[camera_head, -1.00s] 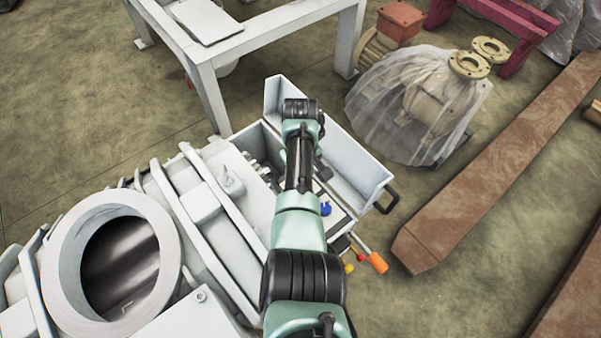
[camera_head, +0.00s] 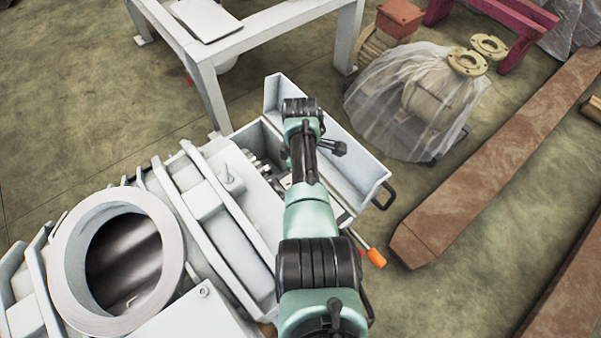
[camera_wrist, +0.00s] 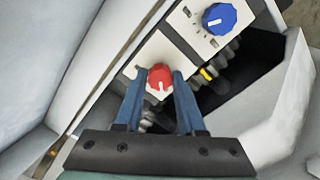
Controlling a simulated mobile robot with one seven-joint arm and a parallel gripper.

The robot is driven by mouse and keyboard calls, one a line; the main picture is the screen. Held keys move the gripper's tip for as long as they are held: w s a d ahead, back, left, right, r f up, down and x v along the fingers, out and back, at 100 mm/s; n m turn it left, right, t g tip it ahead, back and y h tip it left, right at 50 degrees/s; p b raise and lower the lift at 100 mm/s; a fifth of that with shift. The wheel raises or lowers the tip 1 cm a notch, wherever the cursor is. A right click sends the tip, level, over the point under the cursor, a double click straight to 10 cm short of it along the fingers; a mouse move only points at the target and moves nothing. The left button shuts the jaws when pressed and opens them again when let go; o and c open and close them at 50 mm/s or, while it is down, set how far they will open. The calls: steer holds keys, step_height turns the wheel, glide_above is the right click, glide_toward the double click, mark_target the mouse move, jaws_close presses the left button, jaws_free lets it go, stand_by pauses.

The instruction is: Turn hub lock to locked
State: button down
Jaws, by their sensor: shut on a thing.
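My gripper (camera_wrist: 160,75) shows in the wrist view with its two blue fingers shut on a red knob (camera_wrist: 159,84), one finger on each side. The red knob has a white pointer line and sits on a pale panel (camera_wrist: 165,48). A blue knob (camera_wrist: 217,20) with a white pointer mark and scale dots is at the upper right, apart from the fingers. I cannot read a label that tells which knob is the hub lock. In the head view my arm hides the gripper and both knobs.
An open grey box (camera_head: 352,170) with a raised lid surrounds the panel. An orange-tipped lever (camera_head: 376,258) sticks out at its right. A white machine with a round opening (camera_head: 72,262) stands left. A white table frame (camera_head: 207,85) is behind.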

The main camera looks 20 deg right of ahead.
steer(key=shift+w+a+n, duration=0.1)
steer(key=shift+n, duration=0.3)
steer(key=c, duration=0.5)
jaws_free()
steer(key=shift+r, duration=0.1)
step_height(320, 180, up, 13)
steer(key=p, duration=0.7)
steer(key=shift+p, duration=0.3)
